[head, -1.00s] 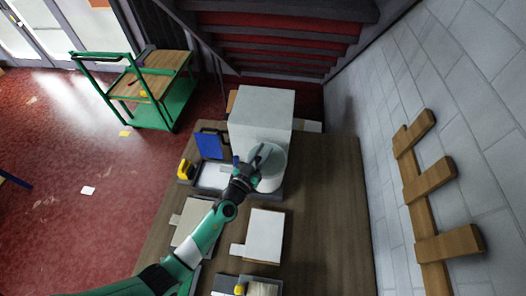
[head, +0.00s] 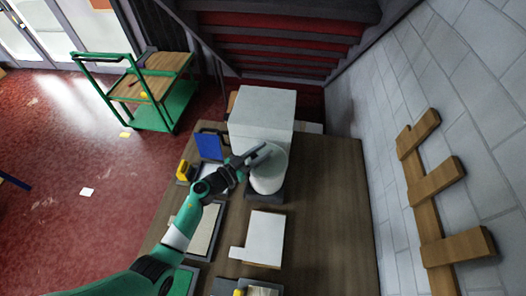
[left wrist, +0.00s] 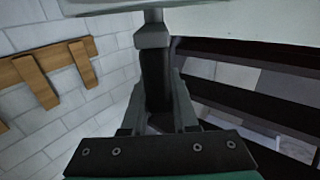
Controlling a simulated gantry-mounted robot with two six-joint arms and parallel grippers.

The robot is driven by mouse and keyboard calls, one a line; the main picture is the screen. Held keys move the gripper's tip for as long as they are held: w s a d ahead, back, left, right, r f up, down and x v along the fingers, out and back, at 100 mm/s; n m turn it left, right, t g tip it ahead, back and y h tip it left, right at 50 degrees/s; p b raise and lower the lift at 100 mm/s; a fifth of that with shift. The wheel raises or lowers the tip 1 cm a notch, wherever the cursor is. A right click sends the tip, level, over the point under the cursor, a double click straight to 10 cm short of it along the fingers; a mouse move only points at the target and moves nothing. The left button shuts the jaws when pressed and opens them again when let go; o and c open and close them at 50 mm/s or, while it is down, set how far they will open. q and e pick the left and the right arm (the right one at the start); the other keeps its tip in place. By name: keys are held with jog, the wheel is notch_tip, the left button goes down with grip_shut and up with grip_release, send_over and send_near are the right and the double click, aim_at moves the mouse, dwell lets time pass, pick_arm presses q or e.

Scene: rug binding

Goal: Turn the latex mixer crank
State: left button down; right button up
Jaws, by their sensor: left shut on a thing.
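The latex mixer is a white block (head: 262,108) with a pale round bucket (head: 268,183) at its front, at the back of the wooden table. My left gripper (head: 256,157) reaches over the bucket's rim from the left. In the left wrist view, my left gripper (left wrist: 157,108) is shut on a dark upright crank handle (left wrist: 154,78), which hangs from a grey block and stem. In the head view, the gripper hides the handle. My right gripper is in neither view.
On the table (head: 325,210) are a blue panel (head: 208,146), a yellow tool (head: 182,171), and a white board (head: 265,238). A green cart (head: 165,103) stands on the red floor at left. A wooden rack (head: 430,195) is on the right wall.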

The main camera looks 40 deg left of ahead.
pick_arm(q)
jog(key=m+h, duration=0.2)
jog(key=shift+a+g+h, duration=0.3)
jog(key=shift+a+h, duration=0.05)
jog(key=shift+h, duration=0.05)
jog(key=shift+w+a+f+m+h, duration=0.1)
jog(key=shift+m+h, duration=0.4)
jog(key=shift+h, duration=0.2)
jog(key=m+g+h+b, duration=0.1)
jog(key=h+b, duration=0.1)
jog(key=m+g+h+b, duration=0.1)
jog(key=b, duration=0.2)
jog(key=m+g+h+b, duration=0.1)
jog(key=m+h+b, duration=0.1)
jog(key=shift+w+a+f+h+b, duration=0.2)
jog(key=shift+a+f+h+b, duration=0.1)
jog(key=shift+f+b, duration=0.05)
jog(key=m+g+h+b, duration=0.1)
jog(key=g+b, duration=0.1)
jog(key=b, duration=0.4)
jog(key=m+g+h+b, duration=0.1)
jog(key=m+h+b, duration=0.1)
jog(key=b, duration=0.5)
jog(key=shift+w+a+r+g, duration=0.1)
jog(key=shift+w+a+g, duration=0.1)
jog(key=shift+g, duration=0.2)
jog(key=shift+r+g+h+b, duration=0.3)
jog(key=shift+r+b, duration=0.05)
jog(key=shift+b, duration=0.45)
